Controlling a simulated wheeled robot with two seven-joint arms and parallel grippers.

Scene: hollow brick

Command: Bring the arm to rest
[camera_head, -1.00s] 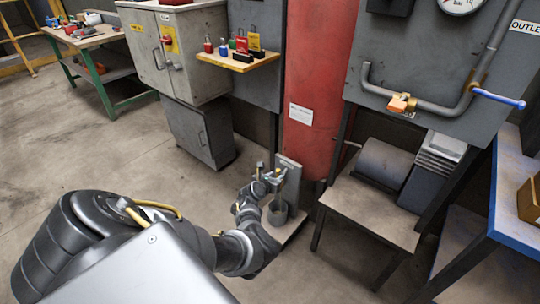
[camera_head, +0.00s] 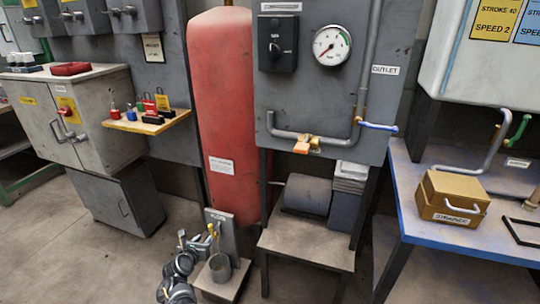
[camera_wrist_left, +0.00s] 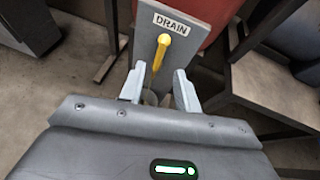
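My left gripper (camera_head: 194,243) is low in the head view, just left of a grey plate with a yellow handle (camera_head: 213,231). In the left wrist view the gripper (camera_wrist_left: 159,74) has its two pale fingers apart. The yellow handle (camera_wrist_left: 162,50) stands beyond and between them, on the upright plate labelled DRAIN (camera_wrist_left: 185,12). Nothing is seen held; whether a finger touches the handle I cannot tell. Most of my left arm is below the head view. My right gripper is not in view.
A grey cup (camera_head: 220,267) sits under the handle. A red cylinder (camera_head: 225,110) stands behind. A low table (camera_head: 305,244) is right of the drain, and a blue-edged bench (camera_head: 440,238) with a STRAINER box (camera_head: 453,198) is farther right. Floor at left is clear.

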